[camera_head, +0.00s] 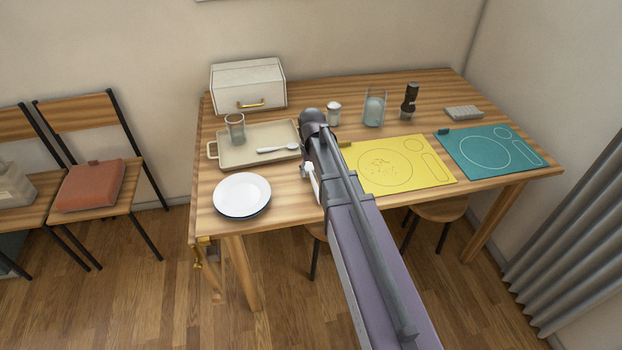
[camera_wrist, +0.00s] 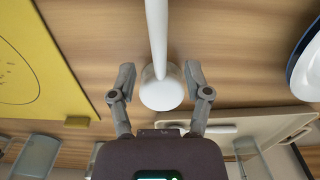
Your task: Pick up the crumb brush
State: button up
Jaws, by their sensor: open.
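In the wrist view a white object with a round end (camera_wrist: 162,88) and a long straight shaft (camera_wrist: 156,35) lies over the wood, its shaft running out of the top of the picture. It looks like the crumb brush, but I see no bristles and cannot be sure. My gripper (camera_wrist: 159,74) is open, with one finger on each side of the round end. There seems to be a gap to each finger. In the head view my arm covers the middle of the table, and I cannot make out the brush there.
The plates (camera_head: 242,195) lie left of my arm. The tray (camera_head: 231,160) holds a glass (camera_head: 235,129) and a spoon (camera_head: 277,149). The yellow mat (camera_head: 440,172) and teal mat (camera_head: 520,165) lie right. A bread box (camera_head: 247,84), shaker (camera_head: 334,112), tall glass (camera_head: 374,107) and dark mill (camera_head: 409,101) stand behind.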

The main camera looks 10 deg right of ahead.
jog(key=shift+f+b, duration=1)
jog(key=shift+f, duration=0.25)
grip_shut()
